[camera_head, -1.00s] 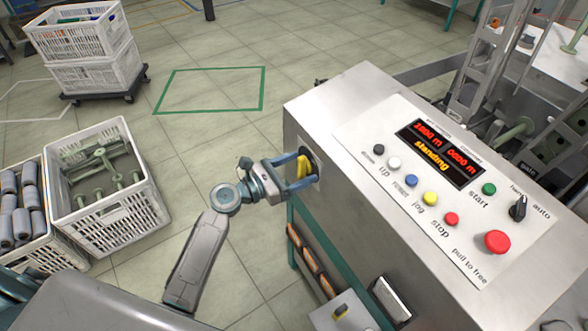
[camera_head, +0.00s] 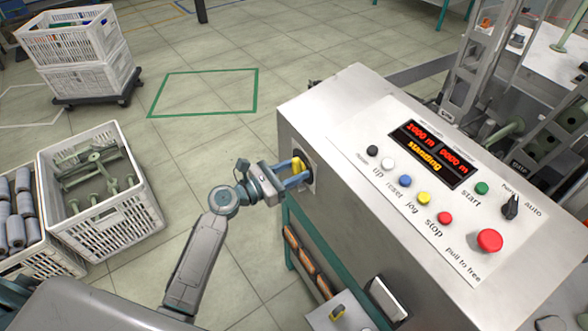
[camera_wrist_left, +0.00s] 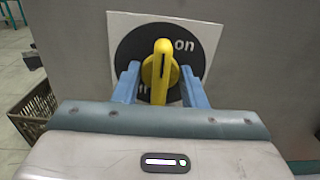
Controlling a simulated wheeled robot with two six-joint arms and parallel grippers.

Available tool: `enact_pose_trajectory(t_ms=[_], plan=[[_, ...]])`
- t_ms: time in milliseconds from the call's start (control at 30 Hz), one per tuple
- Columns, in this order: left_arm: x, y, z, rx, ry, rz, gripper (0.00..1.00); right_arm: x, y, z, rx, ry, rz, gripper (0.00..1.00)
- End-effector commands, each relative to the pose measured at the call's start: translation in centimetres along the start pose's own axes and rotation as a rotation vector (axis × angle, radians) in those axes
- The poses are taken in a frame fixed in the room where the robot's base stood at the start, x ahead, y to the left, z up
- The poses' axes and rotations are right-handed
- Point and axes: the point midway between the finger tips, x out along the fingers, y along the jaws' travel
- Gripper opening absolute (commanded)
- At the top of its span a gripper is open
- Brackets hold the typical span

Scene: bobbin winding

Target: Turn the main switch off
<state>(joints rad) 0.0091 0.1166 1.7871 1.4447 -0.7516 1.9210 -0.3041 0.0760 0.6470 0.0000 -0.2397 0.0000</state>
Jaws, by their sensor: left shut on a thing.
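The main switch is a yellow knob (camera_head: 297,165) on a black round plate on the left side face of the grey machine cabinet. In the left wrist view the knob (camera_wrist_left: 161,62) stands upright in the picture, with "on" printed to its upper right; a second label at the lower left is mostly hidden by a finger. My left gripper (camera_head: 293,174) is at the switch, its blue fingers (camera_wrist_left: 161,88) on either side of the knob and shut on it. My right gripper is not in view.
The cabinet top has a control panel with coloured buttons, a red stop knob (camera_head: 489,240) and a display (camera_head: 432,153) reading "standing". White crates of spools and green parts (camera_head: 150,205) stand on the floor at left. A drawer or tray (camera_head: 340,312) is below the switch.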

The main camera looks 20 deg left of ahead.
Motion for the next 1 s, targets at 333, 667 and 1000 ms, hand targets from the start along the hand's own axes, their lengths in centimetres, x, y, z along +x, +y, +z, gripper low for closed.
enact_pose_trajectory(t_ms=[333, 667, 1000], plan=[[0.0, 0.0, 0.2, -0.109, 0.001, 0.001, 0.11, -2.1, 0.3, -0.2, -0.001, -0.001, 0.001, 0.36], [0.0, 0.0, 0.2, -0.213, 0.001, 0.001, 0.11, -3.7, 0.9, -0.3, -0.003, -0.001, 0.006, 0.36], [0.0, 0.0, 0.1, -0.305, 0.001, 0.001, 0.11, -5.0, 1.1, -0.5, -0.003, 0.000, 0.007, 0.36]])
